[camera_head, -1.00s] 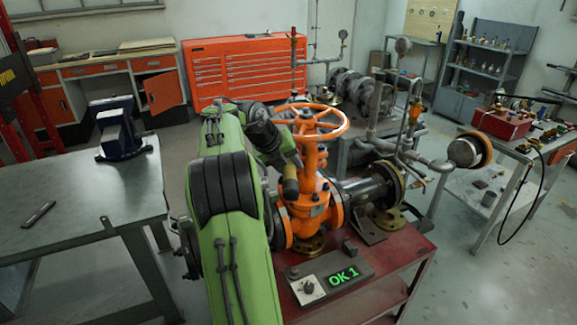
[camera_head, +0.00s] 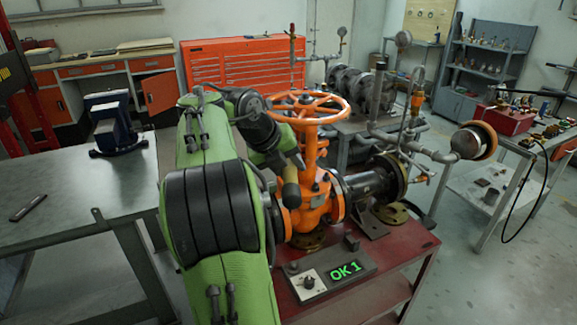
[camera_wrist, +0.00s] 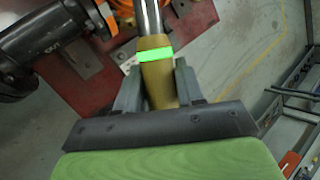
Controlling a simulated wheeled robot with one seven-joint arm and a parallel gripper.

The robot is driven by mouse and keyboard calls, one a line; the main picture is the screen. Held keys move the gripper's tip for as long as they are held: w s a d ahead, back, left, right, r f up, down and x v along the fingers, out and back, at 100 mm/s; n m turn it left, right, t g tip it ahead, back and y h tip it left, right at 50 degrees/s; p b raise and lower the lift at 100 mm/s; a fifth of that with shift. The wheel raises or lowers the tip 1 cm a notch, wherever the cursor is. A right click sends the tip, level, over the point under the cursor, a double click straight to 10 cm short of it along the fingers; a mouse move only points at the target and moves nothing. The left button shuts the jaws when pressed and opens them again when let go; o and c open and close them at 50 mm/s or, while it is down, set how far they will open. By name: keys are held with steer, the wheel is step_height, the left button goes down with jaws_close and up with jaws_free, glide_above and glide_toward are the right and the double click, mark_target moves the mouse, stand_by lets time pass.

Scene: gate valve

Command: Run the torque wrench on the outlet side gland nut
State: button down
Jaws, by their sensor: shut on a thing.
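The orange gate valve (camera_head: 312,205) with its handwheel (camera_head: 306,107) stands on the red bench beyond my arm. My gripper (camera_wrist: 157,78) is shut on the tan handle of the torque wrench (camera_wrist: 155,60). A bright green band glows around the handle, and the metal shaft runs out of the top of the wrist view. In the head view the tan handle end (camera_head: 291,196) shows in front of the valve body. The wrench's working end and the outlet side gland nut are hidden or too small to tell, so I cannot see whether they touch.
Dark flanged pipe (camera_head: 372,188) extends right of the valve. A steel table (camera_head: 75,205) with a blue vise (camera_head: 112,125) stands left.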

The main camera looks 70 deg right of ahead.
mark_target(288, 172)
steer(key=shift+s+a+b, duration=0.25)
steer(key=shift+a+b, duration=0.05)
steer(key=shift+a, duration=0.35)
steer(key=shift+s+a+b, duration=0.3)
steer(key=shift+a, duration=0.35)
steer(key=shift+s+a+b, duration=0.25)
steer(key=shift+a+b, duration=0.05)
steer(key=shift+a, duration=0.35)
steer(key=shift+s, duration=0.1)
